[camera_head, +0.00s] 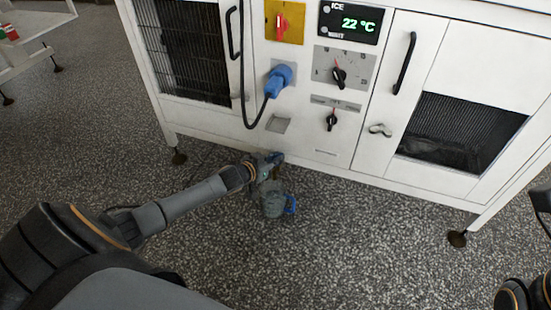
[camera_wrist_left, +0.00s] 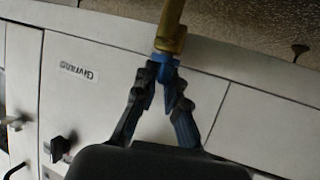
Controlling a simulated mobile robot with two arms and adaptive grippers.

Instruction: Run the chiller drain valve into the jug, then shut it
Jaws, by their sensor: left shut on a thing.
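My left gripper (camera_head: 270,160) is low at the front of the white chiller cabinet, below its front panel. In the left wrist view, the fingers of that gripper (camera_wrist_left: 164,75) are closed together on the blue lever (camera_wrist_left: 165,59) of the brass drain valve (camera_wrist_left: 171,30). In the head view, the valve is mostly hidden by the gripper. A grey jug (camera_head: 272,203) with a blue handle (camera_head: 291,204) stands on the floor just below the gripper. I cannot tell whether liquid runs or how full the jug is.
The chiller (camera_head: 322,158) carries a blue plug (camera_head: 279,80) with a black cable, a red switch on a yellow plate (camera_head: 281,22), dials (camera_head: 339,75) and a display (camera_head: 350,22) reading 22 °C. Speckled floor is clear around the jug. A white table (camera_head: 37,40) stands far left.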

